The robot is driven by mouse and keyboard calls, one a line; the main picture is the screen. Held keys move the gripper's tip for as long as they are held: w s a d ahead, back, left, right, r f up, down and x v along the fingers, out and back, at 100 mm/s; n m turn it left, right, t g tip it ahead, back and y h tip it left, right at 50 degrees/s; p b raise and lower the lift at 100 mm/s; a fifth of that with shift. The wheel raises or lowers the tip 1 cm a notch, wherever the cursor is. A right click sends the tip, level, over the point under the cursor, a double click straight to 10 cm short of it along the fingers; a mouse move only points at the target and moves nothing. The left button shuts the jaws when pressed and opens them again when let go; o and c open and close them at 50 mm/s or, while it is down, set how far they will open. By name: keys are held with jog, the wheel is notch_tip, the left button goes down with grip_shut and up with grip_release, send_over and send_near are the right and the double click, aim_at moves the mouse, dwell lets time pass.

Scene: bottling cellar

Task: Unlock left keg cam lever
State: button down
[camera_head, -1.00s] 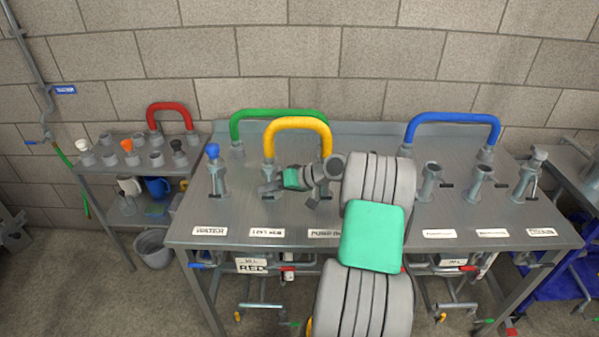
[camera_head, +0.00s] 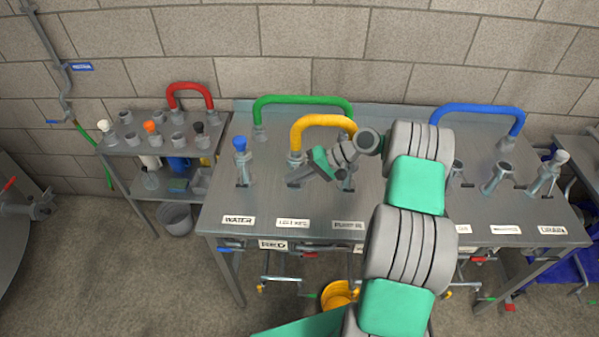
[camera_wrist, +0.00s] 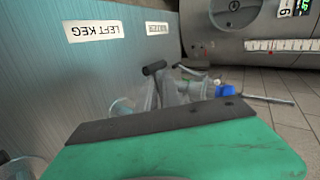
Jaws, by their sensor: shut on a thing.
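The left keg port (camera_head: 296,158) stands behind the "LEFT KEG" label (camera_head: 293,223), with the end of the yellow hose on it. My gripper (camera_head: 308,178) is at this port, low over the table top. In the wrist view, its green and dark finger (camera_wrist: 150,122) fills the lower part. The left keg cam lever (camera_wrist: 155,78), a grey lever with a dark cross-bar end, sticks up past the finger's edge. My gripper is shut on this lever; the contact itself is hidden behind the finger. The "LEFT KEG" label also shows upside down in the wrist view (camera_wrist: 95,27).
The blue-capped water port (camera_head: 240,160) stands close to the left. Green (camera_head: 300,99) and blue (camera_head: 465,108) hoses arch over the metal table (camera_head: 215,240). A side shelf (camera_head: 130,145) with several ports is at left. My arm hides ports right of centre.

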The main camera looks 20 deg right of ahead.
dwell(0.3)
jog(key=c, duration=1.8)
grip_release()
jog(key=shift+d, duration=0.1)
jog(key=v, duration=0.7)
jog(key=shift+r+b, duration=0.2)
jog(key=shift+b, duration=0.2)
